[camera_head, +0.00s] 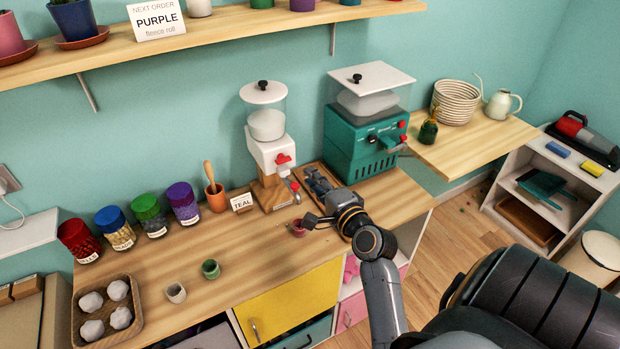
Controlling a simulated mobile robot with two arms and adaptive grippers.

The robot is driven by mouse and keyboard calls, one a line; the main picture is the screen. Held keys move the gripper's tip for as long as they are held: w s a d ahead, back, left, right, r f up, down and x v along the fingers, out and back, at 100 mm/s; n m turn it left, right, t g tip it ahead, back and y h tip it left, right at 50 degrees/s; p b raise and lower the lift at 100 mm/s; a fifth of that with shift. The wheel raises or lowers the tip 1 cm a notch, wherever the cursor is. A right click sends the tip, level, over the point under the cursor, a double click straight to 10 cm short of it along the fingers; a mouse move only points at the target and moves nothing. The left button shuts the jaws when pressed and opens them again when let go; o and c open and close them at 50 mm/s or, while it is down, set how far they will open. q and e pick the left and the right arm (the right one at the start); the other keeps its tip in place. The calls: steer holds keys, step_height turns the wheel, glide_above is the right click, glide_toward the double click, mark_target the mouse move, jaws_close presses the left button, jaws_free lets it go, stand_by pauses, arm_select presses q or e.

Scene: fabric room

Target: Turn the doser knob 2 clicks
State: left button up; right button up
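A white doser (268,152) with a clear hopper stands on a wooden base against the back wall. A red knob (283,159) is on its front, with a spout and lever below it. My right gripper (308,204) is in front and to the right of the doser, low over the counter. Its fingers look spread, and I see nothing between them. It appears apart from the knob. My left gripper is not in view.
A teal machine (365,139) with knobs stands right of the doser. Two small cups (176,293) and a tray (134,328) stand on the front-left counter. The front middle counter is clear.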

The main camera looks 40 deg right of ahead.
mark_target(285, 162)
step_height(285, 162, down, 6)
steer(key=w+d+f+n+b, duration=0.1)
steer(key=d+n+b, duration=0.1)
steer(key=n+b, duration=1.8)
steer(key=w+n, duration=0.4)
steer(key=n, duration=0.1)
steer(key=w+n, duration=0.9)
steer(key=n, duration=0.1)
steer(key=shift+w+d+r+t, duration=0.3)
steer(key=shift+d+r, duration=0.05)
steer(key=shift+d, duration=0.05)
jaws_close()
